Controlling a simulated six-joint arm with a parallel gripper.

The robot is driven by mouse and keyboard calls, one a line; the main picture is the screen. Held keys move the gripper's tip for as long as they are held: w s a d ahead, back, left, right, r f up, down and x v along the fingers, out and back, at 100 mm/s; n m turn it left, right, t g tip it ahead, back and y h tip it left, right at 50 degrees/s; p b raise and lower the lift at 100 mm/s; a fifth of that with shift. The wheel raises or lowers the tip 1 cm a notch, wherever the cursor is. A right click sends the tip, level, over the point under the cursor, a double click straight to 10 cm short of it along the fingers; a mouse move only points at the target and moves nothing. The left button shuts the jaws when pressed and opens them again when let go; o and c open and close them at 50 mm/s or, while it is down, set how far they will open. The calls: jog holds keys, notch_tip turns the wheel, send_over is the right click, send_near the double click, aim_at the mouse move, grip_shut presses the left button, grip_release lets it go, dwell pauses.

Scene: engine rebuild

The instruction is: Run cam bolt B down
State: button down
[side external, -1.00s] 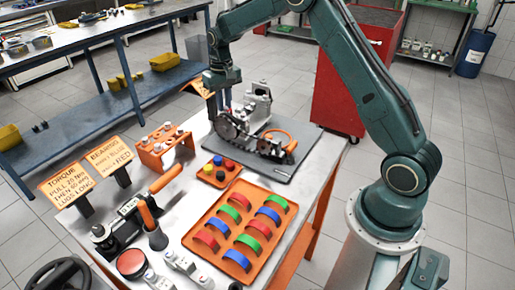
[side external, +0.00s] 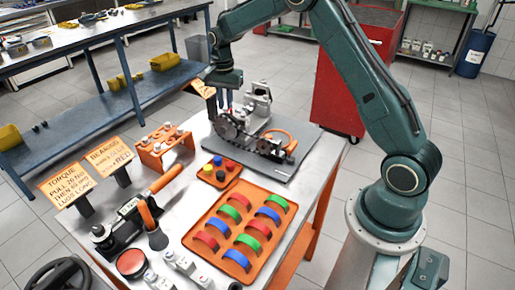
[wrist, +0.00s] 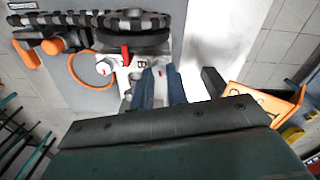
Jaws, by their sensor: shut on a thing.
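The engine block assembly (side external: 262,143) stands on a dark mat, with its chain and dark sprocket showing at the top of the wrist view (wrist: 120,38). A "B" mark (wrist: 141,62) is on the light plate beside my fingers. My gripper (side external: 224,104) points down at the block's left end. In the wrist view its blue fingers (wrist: 161,74) are close together right beside the B mark, shut on cam bolt B, which they mostly hide. A pale round bolt head (wrist: 103,68) sits on the plate to the left. How deep bolt B sits cannot be seen.
An orange loop (wrist: 90,82) lies beside the block. An orange rack (side external: 165,144), a small tray of coloured caps (side external: 219,171) and an orange tray of coloured bearing shells (side external: 209,262) stand on the bench.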

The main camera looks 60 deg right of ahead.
jog(key=shift+w+d+r+m, duration=0.1)
jog(key=shift+r+m, duration=0.05)
jog(key=shift+m, duration=0.55)
jog(key=shift+r+m, duration=0.1)
jog(key=shift+m, duration=0.6)
jog(key=c, duration=1.6)
grip_release()
jog(key=shift+o, duration=1.1)
jog(key=shift+f, duration=0.15)
notch_tip(320, 180, up, 14)
